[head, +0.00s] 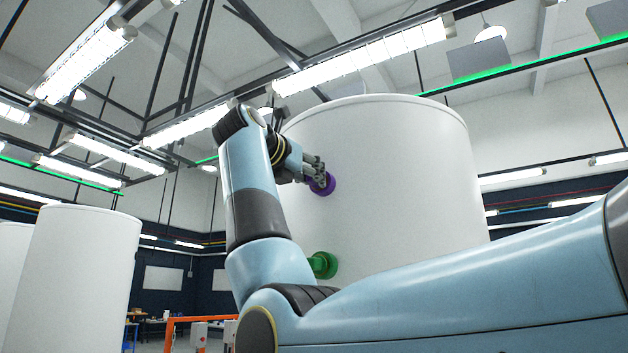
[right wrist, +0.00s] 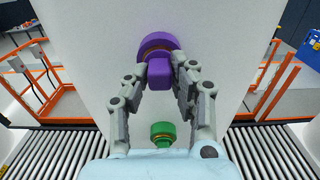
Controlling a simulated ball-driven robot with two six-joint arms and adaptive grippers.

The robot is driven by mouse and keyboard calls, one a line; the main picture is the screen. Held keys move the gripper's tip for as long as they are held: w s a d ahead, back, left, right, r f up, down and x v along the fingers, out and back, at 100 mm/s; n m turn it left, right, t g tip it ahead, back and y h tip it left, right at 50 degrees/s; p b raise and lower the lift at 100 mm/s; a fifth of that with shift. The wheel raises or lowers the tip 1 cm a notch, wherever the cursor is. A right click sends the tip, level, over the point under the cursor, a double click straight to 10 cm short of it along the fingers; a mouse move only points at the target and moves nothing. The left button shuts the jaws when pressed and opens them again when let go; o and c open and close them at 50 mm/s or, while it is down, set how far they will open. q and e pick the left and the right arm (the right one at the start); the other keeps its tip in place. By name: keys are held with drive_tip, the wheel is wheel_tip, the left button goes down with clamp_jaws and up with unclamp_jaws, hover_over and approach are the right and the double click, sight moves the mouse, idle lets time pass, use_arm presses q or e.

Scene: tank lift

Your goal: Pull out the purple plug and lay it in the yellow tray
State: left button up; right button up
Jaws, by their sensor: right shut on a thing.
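The purple plug (head: 323,184) sits on the side of a large white tank (head: 400,190), with its round flange against the wall. In the right wrist view the purple plug (right wrist: 160,72) has its square knob between the fingers. My right gripper (head: 318,172) is shut on the plug; its fingers also show in the right wrist view (right wrist: 160,84). I cannot tell a gap between the plug and the tank. My left gripper is not in view. The yellow tray is not in view.
A green plug (head: 323,265) is on the same tank, below the purple one. Another white tank (head: 75,275) stands at the left. Orange railings (right wrist: 35,85) and roller conveyors (right wrist: 45,150) lie below. Ceiling lights and beams hang overhead.

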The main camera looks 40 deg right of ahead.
clamp_jaws()
drive_tip(key=shift+b+v, duration=0.45)
drive_tip(key=shift+v, duration=2.1)
